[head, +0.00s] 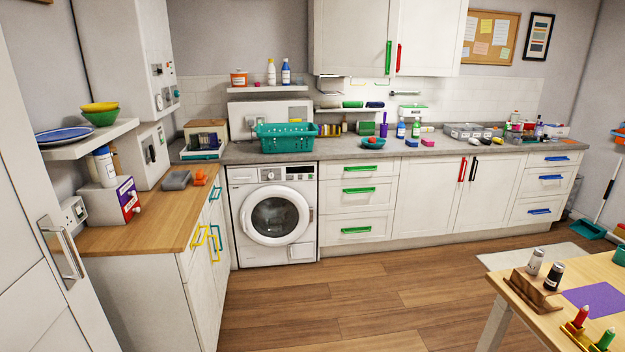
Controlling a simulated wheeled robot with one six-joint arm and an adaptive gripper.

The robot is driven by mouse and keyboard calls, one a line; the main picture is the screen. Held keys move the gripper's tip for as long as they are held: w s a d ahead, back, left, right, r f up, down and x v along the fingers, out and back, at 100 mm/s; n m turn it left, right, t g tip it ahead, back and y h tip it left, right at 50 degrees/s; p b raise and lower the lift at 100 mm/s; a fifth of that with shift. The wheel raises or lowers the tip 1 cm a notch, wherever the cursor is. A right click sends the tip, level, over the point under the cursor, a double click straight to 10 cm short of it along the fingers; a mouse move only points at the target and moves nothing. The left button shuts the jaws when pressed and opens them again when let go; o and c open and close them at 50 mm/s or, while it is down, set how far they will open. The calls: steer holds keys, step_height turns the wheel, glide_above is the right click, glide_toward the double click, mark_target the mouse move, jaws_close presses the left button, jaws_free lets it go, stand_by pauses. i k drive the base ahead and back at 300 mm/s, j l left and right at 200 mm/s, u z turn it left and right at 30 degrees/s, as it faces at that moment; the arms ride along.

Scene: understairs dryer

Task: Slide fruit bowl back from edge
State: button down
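A small teal bowl (373,144) with orange-red and dark purple contents stands on the grey worktop (345,152), close to its front edge, above the drawers with green handles. It looks like the fruit bowl, but the contents are too small to name surely. The bowl looks upright. I cannot tell whether it overhangs the edge. My gripper is not in view.
A teal basket (285,138) stands left of the bowl, above the washing machine (274,214). Bottles (401,129) and sponges (427,142) stand to its right, and a green box (365,128) behind it. The wooden floor (350,290) in front is clear; a table (575,330) stands at lower right.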

mark_target(373, 144)
steer(key=i+u, duration=0.2)
steer(key=i, duration=3.45)
steer(key=i+z, duration=0.2)
steer(key=i, duration=0.25)
steer(key=i+j+z, duration=0.25)
steer(key=i, duration=0.15)
steer(key=i+j+z, duration=0.2)
steer(key=i, duration=0.2)
steer(key=l, duration=0.1)
